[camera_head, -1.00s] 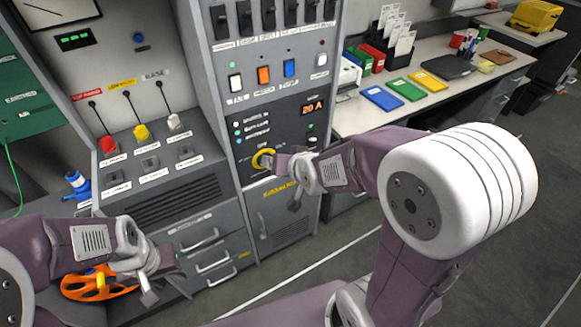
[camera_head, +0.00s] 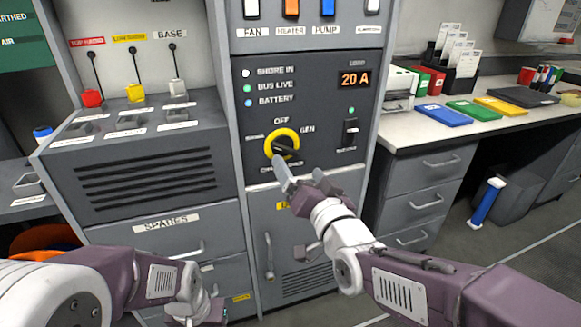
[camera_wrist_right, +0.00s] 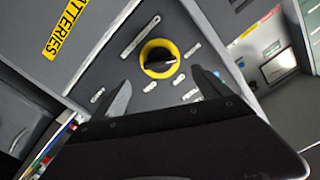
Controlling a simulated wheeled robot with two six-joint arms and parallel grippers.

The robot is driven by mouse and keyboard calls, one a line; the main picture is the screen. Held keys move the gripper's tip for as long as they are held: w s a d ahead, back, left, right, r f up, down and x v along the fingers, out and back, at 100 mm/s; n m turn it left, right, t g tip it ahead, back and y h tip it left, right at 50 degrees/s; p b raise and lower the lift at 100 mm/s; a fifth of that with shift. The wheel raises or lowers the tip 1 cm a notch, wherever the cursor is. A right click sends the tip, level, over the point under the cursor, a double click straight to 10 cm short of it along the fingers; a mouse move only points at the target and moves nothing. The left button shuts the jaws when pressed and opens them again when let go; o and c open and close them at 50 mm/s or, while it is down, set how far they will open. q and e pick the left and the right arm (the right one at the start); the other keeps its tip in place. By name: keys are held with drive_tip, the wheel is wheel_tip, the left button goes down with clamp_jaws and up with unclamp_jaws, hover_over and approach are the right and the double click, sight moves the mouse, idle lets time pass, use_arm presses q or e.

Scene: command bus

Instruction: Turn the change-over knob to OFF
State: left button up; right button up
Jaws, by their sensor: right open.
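The change-over knob (camera_head: 283,148) is a black handle on a yellow ring, set in the dark panel below the status lamps. OFF is printed above it and GEN to its right; the other labels are too small to read surely. The handle lies roughly level, tilted slightly. In the right wrist view the knob (camera_wrist_right: 159,60) sits ahead of the fingers, clear of them. My right gripper (camera_head: 298,186) is just below and right of the knob, open and empty; its two fingers also show in the wrist view (camera_wrist_right: 160,95). My left gripper (camera_head: 205,312) is low at the left, its jaws unclear.
A small black switch (camera_head: 350,133) stands right of the knob, under the 20 A display (camera_head: 355,79). Red, yellow and white plugs (camera_head: 135,92) stand on the console at left. The desk (camera_head: 440,130) at right carries coloured folders. A blue cylinder (camera_head: 487,202) is beside the drawers.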

sight(287, 150)
drive_tip(key=b+x, duration=0.2)
drive_tip(key=x, duration=0.6)
drive_tip(key=shift+w, duration=0.15)
drive_tip(key=shift+w+a, duration=0.15)
drive_tip(key=shift+w, duration=0.25)
drive_tip(key=c, duration=1.4)
